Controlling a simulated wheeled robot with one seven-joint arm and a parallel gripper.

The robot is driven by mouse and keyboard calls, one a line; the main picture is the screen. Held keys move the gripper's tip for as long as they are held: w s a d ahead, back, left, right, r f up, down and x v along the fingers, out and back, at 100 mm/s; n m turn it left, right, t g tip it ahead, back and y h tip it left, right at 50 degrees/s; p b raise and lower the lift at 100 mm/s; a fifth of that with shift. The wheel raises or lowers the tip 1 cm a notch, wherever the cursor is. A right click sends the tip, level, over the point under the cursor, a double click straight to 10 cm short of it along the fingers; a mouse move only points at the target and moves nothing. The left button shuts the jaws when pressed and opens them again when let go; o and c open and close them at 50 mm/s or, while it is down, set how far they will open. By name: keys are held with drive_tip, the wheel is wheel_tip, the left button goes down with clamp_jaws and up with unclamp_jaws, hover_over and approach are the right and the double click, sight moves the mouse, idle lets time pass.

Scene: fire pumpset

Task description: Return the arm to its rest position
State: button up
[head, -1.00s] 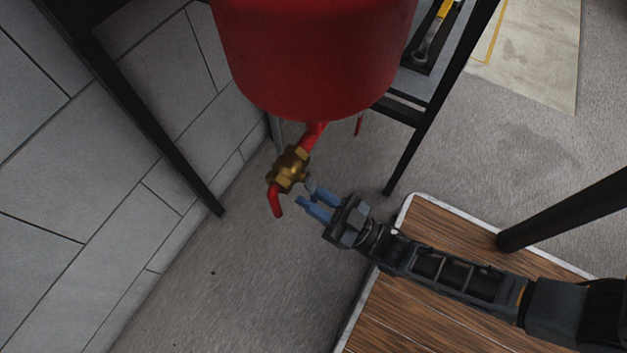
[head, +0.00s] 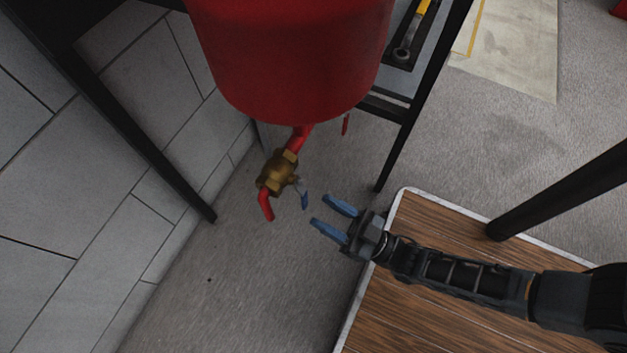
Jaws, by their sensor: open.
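My gripper (head: 333,218) is open and empty, with its two blue fingers spread apart and pointing left. My black arm reaches in from the lower right, over the wooden board. A brass valve (head: 276,172) hangs on a red pipe under the red tank (head: 295,60). A small blue-tipped lever (head: 303,196) shows at the valve's right side, just left of my fingertips. A gap separates my fingers from the lever and the valve.
A wooden board with a pale rim (head: 400,320) lies below my arm. Dark posts stand at the left (head: 110,110), behind the tank (head: 425,95) and at the right (head: 560,190). A tiled wall (head: 60,230) is at left. Grey floor (head: 240,290) is clear below the valve.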

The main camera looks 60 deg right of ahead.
drive_tip(key=shift+v, duration=0.95)
